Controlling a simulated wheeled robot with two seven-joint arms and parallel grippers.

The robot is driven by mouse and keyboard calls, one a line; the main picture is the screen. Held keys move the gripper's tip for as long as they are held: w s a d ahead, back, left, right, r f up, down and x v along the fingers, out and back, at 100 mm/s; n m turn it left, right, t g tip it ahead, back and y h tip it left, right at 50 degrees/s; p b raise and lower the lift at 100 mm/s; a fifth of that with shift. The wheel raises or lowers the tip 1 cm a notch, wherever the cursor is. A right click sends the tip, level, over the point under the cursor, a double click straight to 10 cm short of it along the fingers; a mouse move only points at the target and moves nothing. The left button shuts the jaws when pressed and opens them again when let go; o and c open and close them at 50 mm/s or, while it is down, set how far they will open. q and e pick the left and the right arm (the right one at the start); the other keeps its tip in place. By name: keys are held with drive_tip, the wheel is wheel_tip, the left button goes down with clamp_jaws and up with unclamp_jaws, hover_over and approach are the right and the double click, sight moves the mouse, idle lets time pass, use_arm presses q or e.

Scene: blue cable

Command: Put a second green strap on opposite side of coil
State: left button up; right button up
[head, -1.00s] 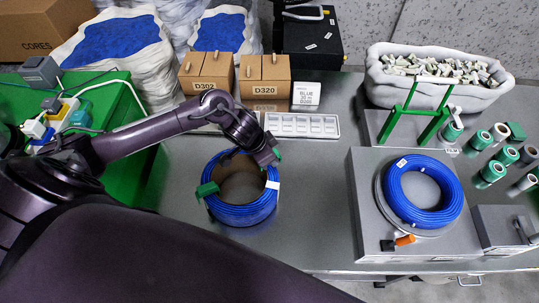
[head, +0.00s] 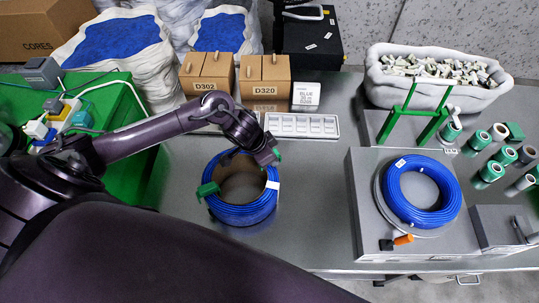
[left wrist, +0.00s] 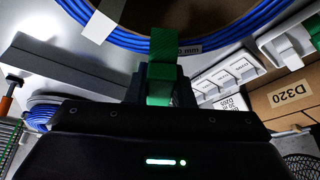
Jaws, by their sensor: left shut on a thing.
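A blue cable coil (head: 240,215) lies on the grey table around a brown core. One green strap (head: 206,190) wraps the left side of its ring. My left gripper (head: 268,156) is at the coil's far right edge, opposite that strap. In the left wrist view the gripper (left wrist: 160,92) is shut on a second green strap (left wrist: 163,43), which lies across the blue cable. How far this strap wraps around the ring is hidden. A white label (head: 272,185) sits on the coil's right side. My right gripper is out of view.
Green and grey rolls (head: 491,171) stand at far right. Boxes (head: 264,77) and a white tray (head: 302,125) are behind. Table between the coils is clear.

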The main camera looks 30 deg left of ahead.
use_arm(q)
drive_tip(key=shift+f, duration=0.15)
drive_tip(key=shift+f+b, duration=0.35)
drive_tip(key=shift+f, duration=0.2)
drive_tip(key=shift+r+p, duration=0.2)
drive_tip(key=shift+p, duration=0.1)
drive_tip(key=shift+r+p, duration=0.35)
drive_tip(key=shift+p, duration=0.15)
drive_tip(key=shift+r, duration=0.1)
drive_tip(key=shift+f, duration=0.45)
idle(0.9)
